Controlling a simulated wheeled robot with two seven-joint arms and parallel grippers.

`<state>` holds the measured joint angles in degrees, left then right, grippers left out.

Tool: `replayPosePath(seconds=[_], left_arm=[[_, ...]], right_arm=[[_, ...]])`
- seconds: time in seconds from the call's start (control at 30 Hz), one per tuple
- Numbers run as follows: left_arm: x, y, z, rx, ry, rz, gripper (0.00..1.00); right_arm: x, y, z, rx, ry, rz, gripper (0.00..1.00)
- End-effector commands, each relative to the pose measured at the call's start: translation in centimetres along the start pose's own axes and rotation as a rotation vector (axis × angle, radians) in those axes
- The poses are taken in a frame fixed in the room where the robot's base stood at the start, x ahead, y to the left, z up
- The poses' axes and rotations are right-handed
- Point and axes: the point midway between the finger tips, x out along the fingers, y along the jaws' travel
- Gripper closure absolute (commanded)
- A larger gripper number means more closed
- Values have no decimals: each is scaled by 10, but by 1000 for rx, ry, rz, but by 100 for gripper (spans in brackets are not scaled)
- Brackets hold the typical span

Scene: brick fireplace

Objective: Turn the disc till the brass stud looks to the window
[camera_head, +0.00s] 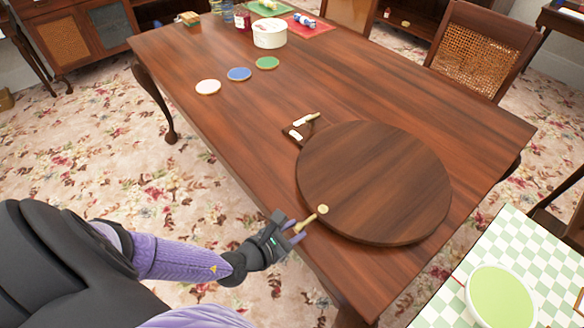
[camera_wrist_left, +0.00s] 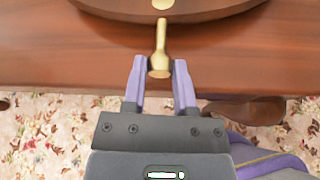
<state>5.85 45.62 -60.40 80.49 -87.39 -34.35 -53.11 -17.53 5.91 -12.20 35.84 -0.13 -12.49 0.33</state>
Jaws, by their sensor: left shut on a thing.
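A large dark wooden disc (camera_head: 375,180) lies on the right part of the wooden table (camera_head: 235,115). The round brass stud (camera_head: 323,209) sits on the disc near its rim, on the side towards my left arm; it also shows at the top of the left wrist view (camera_wrist_left: 162,4). A brass-coloured handle (camera_head: 309,220) sticks out from the rim beside the stud. My left gripper (camera_head: 296,230) is shut on the handle's outer end, one purple finger on each side in the left wrist view (camera_wrist_left: 160,72). My right gripper is not in view. No window shows.
A small dark piece with cream bars (camera_head: 296,135) lies against the disc's far left rim. White (camera_head: 208,87), blue (camera_head: 239,74) and green (camera_head: 267,62) coasters and a white tin (camera_head: 270,35) stand farther back. A checked table (camera_head: 455,300) is at lower right.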

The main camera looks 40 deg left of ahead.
Motion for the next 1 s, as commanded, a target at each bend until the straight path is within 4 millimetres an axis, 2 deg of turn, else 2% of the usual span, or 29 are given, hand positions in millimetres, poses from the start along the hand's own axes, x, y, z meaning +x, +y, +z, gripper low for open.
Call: replayPosePath(seconds=[0.33,0.37,0.5,0.53,0.83,0.93,1.0], left_arm=[[0,0,1,1,-2,-3,100],[0,0,1,1,-2,-3,63],[0,0,1,1,-2,-3,34],[0,0,1,1,-2,-2,30],[-3,0,1,1,-1,-2,30],[-18,0,2,2,1,-3,30],[-35,0,2,2,3,-4,30]], right_arm=[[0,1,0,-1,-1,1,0],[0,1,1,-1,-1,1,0],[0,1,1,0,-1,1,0],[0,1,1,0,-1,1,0],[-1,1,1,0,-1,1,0],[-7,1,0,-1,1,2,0],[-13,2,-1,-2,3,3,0]])
